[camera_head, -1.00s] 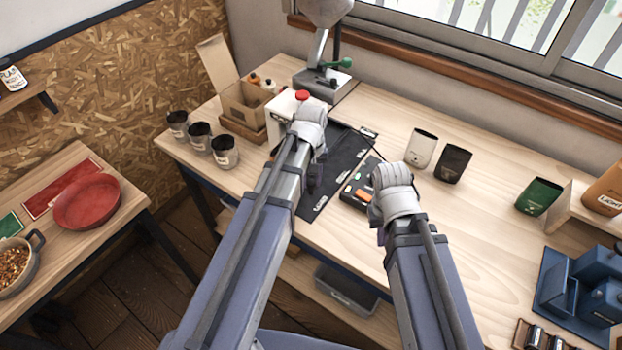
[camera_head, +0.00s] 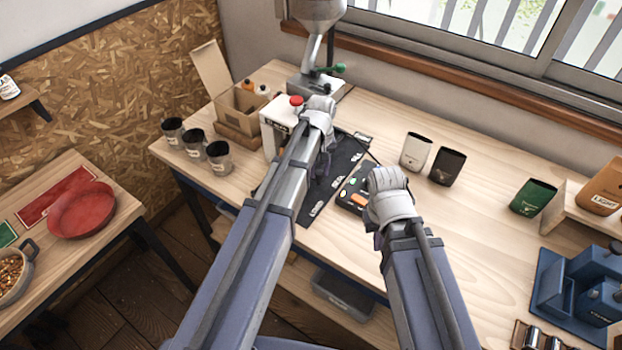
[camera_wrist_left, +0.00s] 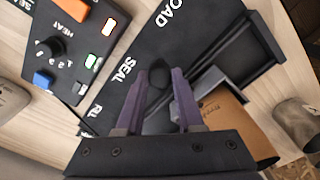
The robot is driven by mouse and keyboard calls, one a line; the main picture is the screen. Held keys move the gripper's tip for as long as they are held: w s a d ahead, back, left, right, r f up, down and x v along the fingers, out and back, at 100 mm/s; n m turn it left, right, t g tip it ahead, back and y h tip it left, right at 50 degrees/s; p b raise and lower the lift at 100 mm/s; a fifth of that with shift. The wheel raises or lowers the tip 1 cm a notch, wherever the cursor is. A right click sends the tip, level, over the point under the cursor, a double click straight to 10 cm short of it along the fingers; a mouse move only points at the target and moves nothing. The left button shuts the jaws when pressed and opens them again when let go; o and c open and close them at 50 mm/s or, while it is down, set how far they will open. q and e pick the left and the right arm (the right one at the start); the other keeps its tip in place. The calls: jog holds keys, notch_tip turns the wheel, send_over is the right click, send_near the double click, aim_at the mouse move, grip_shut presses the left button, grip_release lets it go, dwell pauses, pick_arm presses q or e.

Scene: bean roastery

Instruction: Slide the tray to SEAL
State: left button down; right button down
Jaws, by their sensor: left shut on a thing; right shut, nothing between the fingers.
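The dark tray (camera_wrist_left: 238,62) shows in the left wrist view, with a brown pouch (camera_wrist_left: 236,128) at its lower end. My left gripper (camera_wrist_left: 160,80) is shut on the tray's dark knob (camera_wrist_left: 159,72), with a purple finger on each side. The knob stands beside the white SEAL label (camera_wrist_left: 124,68) on the black mat (camera_wrist_left: 150,38). In the head view my left gripper (camera_head: 325,165) is over the mat, and its arm hides most of the tray. My right gripper (camera_head: 379,238) is shut and empty, in front of the control box.
The control box (camera_head: 352,198) with a knob and lit buttons is right of the mat. A white machine with a red top (camera_head: 296,101) stands behind my left arm. Several dark cups (camera_head: 196,140) stand left. White and black pouches (camera_head: 415,152) stand right.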

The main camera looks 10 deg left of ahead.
pick_arm(q)
jog(key=w, duration=0.2)
jog(key=w+d, duration=0.1)
jog(key=w, duration=0.1)
jog(key=w+d, duration=0.1)
jog(key=w, duration=0.1)
jog(key=shift+d, duration=0.1)
jog(key=shift+s, duration=0.1)
jog(key=c, duration=0.5)
grip_release()
notch_tip(320, 180, up, 8)
jog(key=p, duration=0.7)
jog(key=shift+f+p, duration=0.1)
jog(key=shift+p, duration=0.3)
pick_arm(e)
notch_tip(320, 180, up, 8)
jog(key=shift+f, duration=0.1)
